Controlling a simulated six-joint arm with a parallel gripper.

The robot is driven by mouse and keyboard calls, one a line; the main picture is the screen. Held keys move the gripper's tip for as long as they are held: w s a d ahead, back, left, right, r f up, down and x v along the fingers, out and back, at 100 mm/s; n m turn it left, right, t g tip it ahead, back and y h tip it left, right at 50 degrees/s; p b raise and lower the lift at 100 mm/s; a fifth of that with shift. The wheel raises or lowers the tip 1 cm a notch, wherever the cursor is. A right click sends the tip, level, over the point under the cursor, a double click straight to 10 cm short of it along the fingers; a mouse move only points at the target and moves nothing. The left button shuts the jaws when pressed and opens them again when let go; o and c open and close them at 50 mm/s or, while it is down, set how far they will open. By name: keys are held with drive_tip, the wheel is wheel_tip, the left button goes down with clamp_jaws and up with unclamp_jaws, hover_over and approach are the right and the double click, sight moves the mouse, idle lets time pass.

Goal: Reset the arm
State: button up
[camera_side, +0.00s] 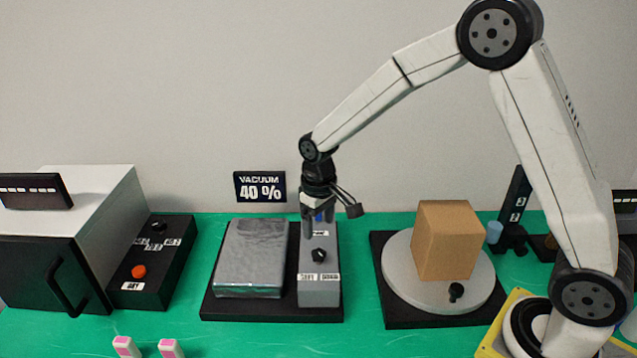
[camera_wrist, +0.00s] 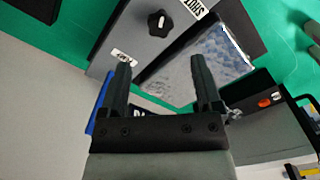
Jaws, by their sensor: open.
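My gripper (camera_side: 318,218) hangs pointing down over the back of the grey control box of the vacuum station (camera_side: 319,285). In the wrist view my gripper (camera_wrist: 158,75) has its two dark fingers apart, with nothing between them. A black knob (camera_side: 319,256) sits on the grey box in front of the fingers; it also shows in the wrist view (camera_wrist: 159,22). Something blue (camera_side: 319,216) shows at the fingertips, partly hidden by them. My arm is bent, with its elbow high at the upper right.
A silver pouch (camera_side: 251,258) lies left of the grey box, below a "VACUUM 40 %" sign (camera_side: 260,187). A cardboard box (camera_side: 447,241) stands on a round turntable (camera_side: 408,285) to the right. A black-doored oven (camera_side: 95,205) stands left. Two pink-topped blocks (camera_side: 171,348) are at the front.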

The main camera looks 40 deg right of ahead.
drive_tip(key=shift+s, duration=0.15)
drive_tip(key=shift+s+d+r, duration=0.1)
drive_tip(key=shift+s+r, duration=0.05)
drive_tip(key=shift+s, duration=0.05)
drive_tip(key=s+d+r+t, duration=0.1)
drive_tip(key=s+d+t, duration=0.1)
drive_tip(key=s, duration=1.3)
drive_tip(key=shift+s+d+r+m+t, duration=0.3)
drive_tip(key=shift+s+d+m, duration=0.1)
drive_tip(key=shift+d, duration=0.1)
